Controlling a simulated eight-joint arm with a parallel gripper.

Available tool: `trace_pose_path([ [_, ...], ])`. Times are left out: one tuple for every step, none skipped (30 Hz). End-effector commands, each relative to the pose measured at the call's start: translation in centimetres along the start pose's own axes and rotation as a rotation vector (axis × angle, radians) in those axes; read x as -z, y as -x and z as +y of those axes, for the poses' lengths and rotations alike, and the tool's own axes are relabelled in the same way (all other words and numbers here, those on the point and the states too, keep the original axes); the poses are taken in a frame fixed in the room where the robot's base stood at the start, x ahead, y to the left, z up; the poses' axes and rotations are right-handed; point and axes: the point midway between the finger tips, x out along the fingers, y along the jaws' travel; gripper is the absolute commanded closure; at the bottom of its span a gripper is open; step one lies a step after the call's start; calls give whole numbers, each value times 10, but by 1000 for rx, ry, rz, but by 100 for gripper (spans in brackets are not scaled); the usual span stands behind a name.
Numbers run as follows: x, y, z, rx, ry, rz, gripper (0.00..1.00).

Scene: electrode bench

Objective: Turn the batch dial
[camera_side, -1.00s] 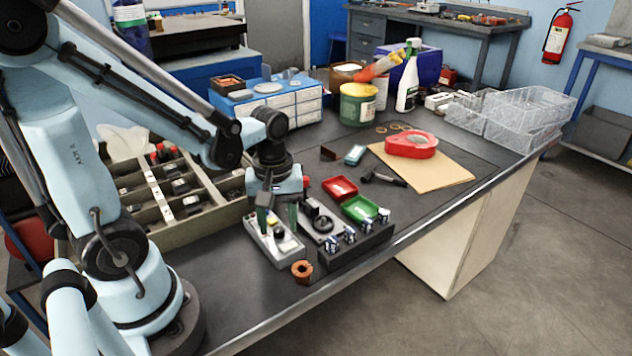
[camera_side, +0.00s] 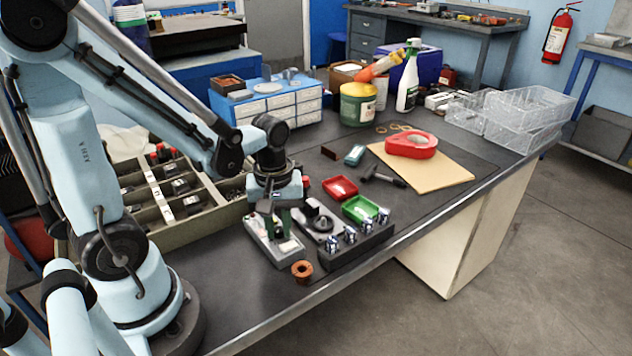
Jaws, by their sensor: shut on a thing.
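A light grey control box (camera_side: 256,249) lies on the dark bench below my arm. My gripper (camera_side: 277,229) points straight down over it. Its fingers are shut on the batch dial on top of this box. The dial itself is mostly hidden by the fingers, so I cannot see its pointer or marking. A second grey fixture with a round black knob (camera_side: 323,223) stands just right of the box, apart from my gripper.
A dark block (camera_side: 375,242) with several silver-topped pieces stands at the front right. A copper-coloured ring (camera_side: 302,271) lies near the front edge. Red (camera_side: 340,188) and green (camera_side: 361,208) trays lie behind the block. A compartmented crate (camera_side: 170,234) is at left.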

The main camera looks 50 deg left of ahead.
Motion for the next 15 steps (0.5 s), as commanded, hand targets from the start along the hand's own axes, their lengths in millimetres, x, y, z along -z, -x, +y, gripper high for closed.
trace_pose_path([
  [0,0,0,1,-2,0,100],
  [0,0,0,1,-5,0,100],
  [0,0,0,1,-10,0,100],
  [0,0,0,1,-15,0,100],
  [0,0,0,1,-22,0,100],
  [0,0,0,1,-32,0,100],
  [0,0,0,1,-42,0,100],
  [0,0,0,1,-54,0,100],
  [0,0,0,1,-72,0,100],
  [0,0,0,1,-89,0,100],
  [0,0,0,1,-105,0,100],
  [0,0,0,1,-132,0,100],
  [0,0,0,1,-154,0,100],
  [0,0,0,1,-176,0,100],
  [0,0,0,1,-208,0,100],
])
